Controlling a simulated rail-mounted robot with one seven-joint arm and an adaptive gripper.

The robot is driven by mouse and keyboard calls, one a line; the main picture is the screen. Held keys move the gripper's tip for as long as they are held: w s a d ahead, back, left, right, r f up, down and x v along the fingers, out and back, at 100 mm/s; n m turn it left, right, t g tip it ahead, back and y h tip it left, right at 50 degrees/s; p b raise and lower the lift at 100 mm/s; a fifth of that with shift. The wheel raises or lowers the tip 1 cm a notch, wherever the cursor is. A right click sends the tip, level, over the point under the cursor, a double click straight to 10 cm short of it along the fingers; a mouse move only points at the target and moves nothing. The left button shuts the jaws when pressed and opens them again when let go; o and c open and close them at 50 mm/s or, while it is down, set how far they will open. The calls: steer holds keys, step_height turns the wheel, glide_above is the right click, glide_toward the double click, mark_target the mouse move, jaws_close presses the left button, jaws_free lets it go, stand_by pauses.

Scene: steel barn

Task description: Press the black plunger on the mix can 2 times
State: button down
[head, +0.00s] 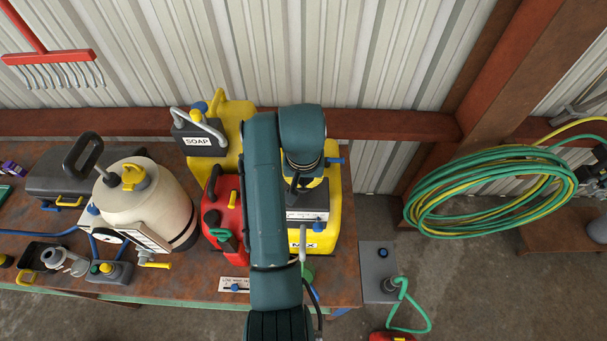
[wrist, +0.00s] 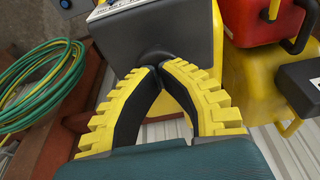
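The yellow mix can (head: 332,215) stands at the right end of the bench in the head view, with a MIX label low on its front. My arm covers much of its top. In the wrist view the can's dark grey top block (wrist: 185,35) lies just beyond my gripper (wrist: 157,67). The two yellow-and-black fingers meet at their tips, with nothing clearly held between them. A dark rounded shape at the fingertips may be the black plunger, but it blends with the block. I cannot tell whether the tips touch it. The head view hides my fingertips.
A red can (head: 211,217) stands close left of the mix can, with the yellow SOAP can (head: 237,118) behind. A cream tank (head: 150,195) is farther left. A green-and-yellow hose coil (head: 490,205) hangs at right. The corrugated wall (head: 400,60) closes the back.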

steer(key=shift+f, duration=0.7)
steer(key=p+v, duration=0.2)
steer(key=v, duration=0.1)
steer(key=shift+w, duration=0.3)
steer(key=shift+w+v, duration=0.25)
steer(key=shift+v, duration=0.85)
steer(key=shift+w+v, duration=0.2)
steer(key=shift+v, duration=0.95)
steer(key=shift+r, duration=0.15)
